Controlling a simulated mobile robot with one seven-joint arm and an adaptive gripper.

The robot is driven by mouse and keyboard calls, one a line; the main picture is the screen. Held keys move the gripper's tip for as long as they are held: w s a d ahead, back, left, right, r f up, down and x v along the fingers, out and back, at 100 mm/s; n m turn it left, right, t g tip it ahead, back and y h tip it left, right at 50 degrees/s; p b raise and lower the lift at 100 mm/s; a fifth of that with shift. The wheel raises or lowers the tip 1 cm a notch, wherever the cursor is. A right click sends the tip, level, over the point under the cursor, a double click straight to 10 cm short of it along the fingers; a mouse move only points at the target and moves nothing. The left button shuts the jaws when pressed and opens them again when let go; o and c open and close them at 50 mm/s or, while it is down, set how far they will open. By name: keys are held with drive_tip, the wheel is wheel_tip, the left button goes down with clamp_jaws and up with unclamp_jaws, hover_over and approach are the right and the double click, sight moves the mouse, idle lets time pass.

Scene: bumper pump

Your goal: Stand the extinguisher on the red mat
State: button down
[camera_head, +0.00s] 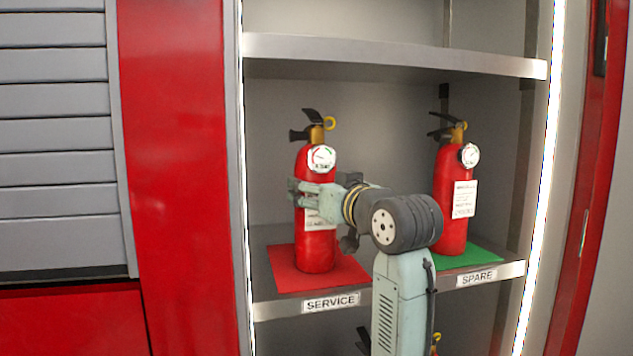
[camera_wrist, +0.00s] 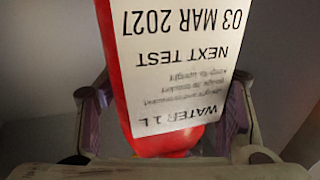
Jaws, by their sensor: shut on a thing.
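A red extinguisher (camera_head: 316,236) with a black lever, a yellow ring and a round white gauge is upright over the red mat (camera_head: 286,278). Its base appears to touch the mat near the middle. My gripper (camera_head: 303,194) is shut on its body at mid height, below the gauge. In the wrist view, the extinguisher (camera_wrist: 115,88) is between my two fingers, its label upside down, reading "WATER 1 L" and "NEXT TEST 03 MAR 2027". The gripper partly hides the label in the head view.
A second red extinguisher (camera_head: 453,235) stands on a green mat (camera_head: 483,256) at the right, partly behind my arm. The shelf edge carries "SERVICE" (camera_head: 331,302) and "SPARE" (camera_head: 476,278) labels. An upper shelf (camera_head: 390,55) runs above both. Another extinguisher's top shows below.

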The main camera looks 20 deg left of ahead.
drive_tip(key=shift+r, duration=0.25)
drive_tip(key=c, duration=0.9)
unclamp_jaws()
drive_tip(key=shift+f, duration=0.35)
drive_tip(key=shift+o, duration=1.3)
drive_tip(key=shift+s+r, duration=0.1)
drive_tip(key=shift+r, duration=0.05)
drive_tip(key=shift+o, duration=0.9)
drive_tip(key=b+v, duration=0.4)
drive_tip(key=v, duration=0.8)
